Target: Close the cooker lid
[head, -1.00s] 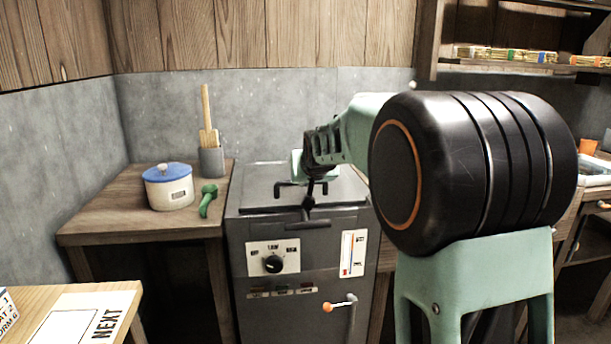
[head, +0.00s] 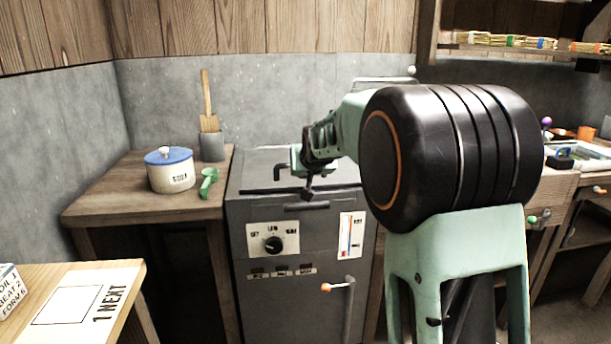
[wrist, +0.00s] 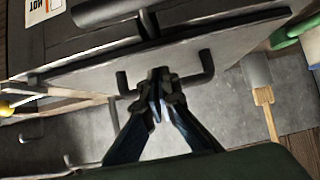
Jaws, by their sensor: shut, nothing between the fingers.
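The cooker (head: 290,240) is a dark grey cabinet with a dial and a gauge card on its front. Its lid (head: 262,168) lies about flat over the top; I cannot tell whether a gap remains under its edge. A bar handle (head: 305,207) shows at the lid's front edge. My gripper (head: 308,192) is over the front part of the lid, its jaws shut and empty. In the wrist view my gripper (wrist: 157,88) points at a dark bracket-shaped bar (wrist: 205,68) near the lid; contact is unclear. My arm hides the lid's right rear.
A wooden counter (head: 130,205) to the left holds a blue-lidded pot (head: 170,172), a green scoop (head: 208,183) and a grey holder (head: 212,147) with a wooden spatula. A lever with an orange knob (head: 327,287) sticks out from the cooker front. A table corner (head: 120,320) is at lower left.

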